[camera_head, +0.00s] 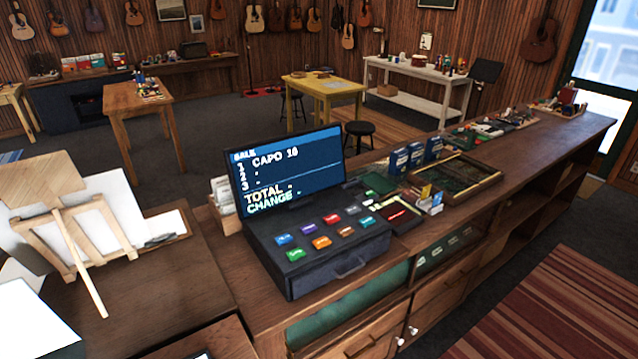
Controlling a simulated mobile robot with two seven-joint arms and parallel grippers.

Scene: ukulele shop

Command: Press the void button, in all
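A dark cash register (318,261) stands on the wooden counter in the lower middle of the head view. Its screen (287,174) reads SALE, a line "CAPO 10", then TOTAL and CHANGE with no clear figures. Several coloured buttons sit on its sloped top, among them a blue button (283,240), a green button (295,254), an orange button (321,243), a brown button (346,231) and a red button (332,219). Their labels are too small to read, so I cannot tell which one is void. Neither of my grippers is in view.
A wooden easel (62,240) with white boards stands left of the register. To its right are blue boxes (415,154), a shallow wooden tray (455,179) and small goods along the counter. A yellow table (322,86) and stools are farther back. Striped rug (560,310) lies at lower right.

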